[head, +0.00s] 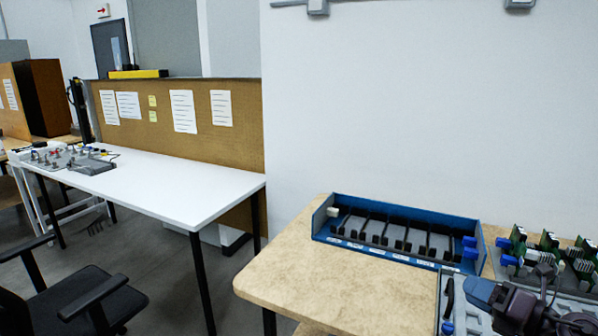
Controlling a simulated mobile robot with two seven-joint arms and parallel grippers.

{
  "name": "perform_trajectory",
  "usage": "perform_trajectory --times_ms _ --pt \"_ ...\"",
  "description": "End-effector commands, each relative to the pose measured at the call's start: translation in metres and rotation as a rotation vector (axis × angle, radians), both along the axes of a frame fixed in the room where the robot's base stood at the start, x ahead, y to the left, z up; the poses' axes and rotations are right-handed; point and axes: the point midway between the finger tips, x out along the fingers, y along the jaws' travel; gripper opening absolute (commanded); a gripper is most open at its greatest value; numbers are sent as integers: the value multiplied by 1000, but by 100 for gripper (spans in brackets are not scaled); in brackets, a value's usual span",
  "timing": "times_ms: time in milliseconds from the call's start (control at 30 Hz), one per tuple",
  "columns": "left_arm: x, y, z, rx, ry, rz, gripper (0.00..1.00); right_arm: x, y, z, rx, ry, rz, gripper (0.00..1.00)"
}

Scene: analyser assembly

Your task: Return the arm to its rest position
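My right gripper (545,290) is at the lower right edge of the head view, dark and partly cut off by the frame. It is above a grey panel (453,290) at the near right of the tan table. I cannot make out whether its fingers are open or shut, or whether anything is between them. My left gripper is not in view.
A blue tray (340,243) with dark slots stands on the tan table (300,285). Green circuit boards (548,243) stand at the right. The table's front left is clear. A white table (180,185) and black chair (75,300) are at left.

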Motion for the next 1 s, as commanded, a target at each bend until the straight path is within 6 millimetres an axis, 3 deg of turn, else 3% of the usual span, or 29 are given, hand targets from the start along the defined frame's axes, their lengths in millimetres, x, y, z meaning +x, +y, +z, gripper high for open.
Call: perform_trajectory --times_ms 167,267,467,600,800,1000 --pt "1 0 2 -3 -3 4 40 -18 -2 -27 483 136 -204 38" --pt "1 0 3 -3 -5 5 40 -34 -4 -56 747 243 -336 38" --pt "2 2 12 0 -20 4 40 -89 11 -134 1255 516 -623 38" --pt "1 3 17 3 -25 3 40 -139 41 -183 1547 706 -797 38" --pt "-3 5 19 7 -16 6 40 -203 91 -220 1833 872 -936 38" --pt "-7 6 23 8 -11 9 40 -243 111 -235 1921 897 -1026 38"
